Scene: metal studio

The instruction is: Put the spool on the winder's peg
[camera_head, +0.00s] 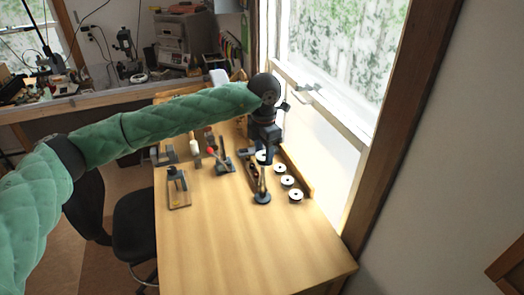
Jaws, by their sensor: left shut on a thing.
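My left gripper (264,158) comes down over the back right part of the wooden table and is shut on a white spool (261,155), mostly hidden by the fingers. Several like spools stand in a row to its right: a far one (281,168), a middle one (287,181) and a near one (295,196). A dark device on a flat wooden base (178,190) stands at the table's left. A dark device with a red part (222,162) stands in the middle. I cannot tell which is the winder; no peg is clear. My right gripper is not in view.
A small stand with a round dark base (262,198) is just in front of my left gripper. A wooden strip (296,173) runs behind the spool row by the window. The front of the table (235,250) is clear. A black chair (135,225) is at the left.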

